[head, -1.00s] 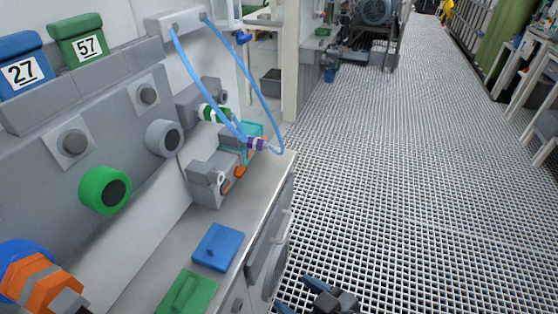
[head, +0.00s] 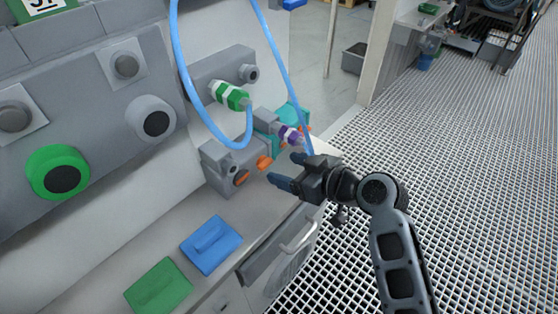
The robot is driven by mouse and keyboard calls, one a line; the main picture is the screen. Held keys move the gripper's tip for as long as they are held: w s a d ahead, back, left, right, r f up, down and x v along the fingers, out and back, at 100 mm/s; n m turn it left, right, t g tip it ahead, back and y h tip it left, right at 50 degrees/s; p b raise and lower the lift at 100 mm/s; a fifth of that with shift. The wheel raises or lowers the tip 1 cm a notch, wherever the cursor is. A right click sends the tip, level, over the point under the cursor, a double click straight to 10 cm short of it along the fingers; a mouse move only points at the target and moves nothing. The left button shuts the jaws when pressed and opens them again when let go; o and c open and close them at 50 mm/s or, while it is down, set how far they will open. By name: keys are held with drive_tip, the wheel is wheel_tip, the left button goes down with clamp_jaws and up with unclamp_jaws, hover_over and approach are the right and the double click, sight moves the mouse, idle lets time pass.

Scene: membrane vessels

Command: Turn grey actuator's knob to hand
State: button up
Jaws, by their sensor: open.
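The grey actuator (head: 216,163) is a blocky grey box near the far end of the bench, below the blue tubes. An orange part (head: 264,162) sits at its right side, likely the knob; its marking is too small to read. I see no contact. A teal unit (head: 292,116) with a purple-and-white fitting (head: 288,134) stands behind the grey one.
Blue tubes (head: 183,70) loop down above the actuator, one passing close behind my gripper. A green-and-white fitting (head: 231,96) is on the wall block. Blue (head: 211,244) and green (head: 159,288) lidded plates lie on the bench (head: 110,286).

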sight(266, 163)
drive_tip(key=shift+x, duration=2.6)
drive_tip(key=shift+c, duration=0.5)
drive_tip(key=c, duration=1)
drive_tip(key=shift+o, duration=0.2)
